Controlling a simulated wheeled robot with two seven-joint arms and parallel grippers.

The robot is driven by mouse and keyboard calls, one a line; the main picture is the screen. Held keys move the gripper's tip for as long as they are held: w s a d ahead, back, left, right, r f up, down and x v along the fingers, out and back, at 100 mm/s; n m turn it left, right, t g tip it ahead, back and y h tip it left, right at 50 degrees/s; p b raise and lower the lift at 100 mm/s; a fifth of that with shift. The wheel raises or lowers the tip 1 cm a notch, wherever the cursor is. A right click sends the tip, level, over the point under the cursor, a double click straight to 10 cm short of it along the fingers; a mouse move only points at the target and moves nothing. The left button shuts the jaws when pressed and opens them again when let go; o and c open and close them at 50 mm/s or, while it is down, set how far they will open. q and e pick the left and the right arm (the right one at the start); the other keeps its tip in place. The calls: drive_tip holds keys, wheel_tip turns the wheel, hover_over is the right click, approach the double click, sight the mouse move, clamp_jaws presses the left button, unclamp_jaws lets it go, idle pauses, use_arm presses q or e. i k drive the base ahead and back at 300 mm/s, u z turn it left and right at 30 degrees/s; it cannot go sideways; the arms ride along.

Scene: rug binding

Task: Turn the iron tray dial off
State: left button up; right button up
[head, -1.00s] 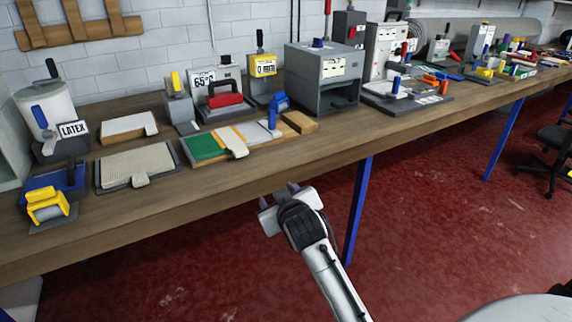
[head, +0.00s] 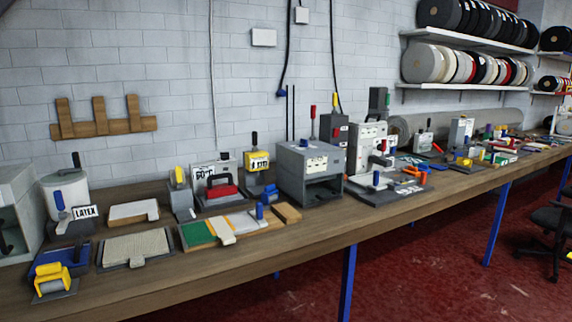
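A red iron (head: 221,190) with a dark handle sits on a grey iron tray (head: 222,202) on the wooden workbench. A white temperature sign (head: 204,172) stands behind it; its number is too small to read surely. Neither of my grippers is in view.
A grey box machine (head: 310,174) stands right of the tray. The workbench's front edge (head: 330,237) is bare.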

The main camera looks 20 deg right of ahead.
sight(223, 156)
drive_tip(key=z, duration=0.7)
drive_tip(key=k, duration=0.95)
drive_tip(key=z, duration=0.85)
drive_tip(key=i, duration=1.5)
drive_tip(key=u, duration=1.45)
drive_tip(key=i, duration=0.85)
drive_tip(key=u, duration=0.85)
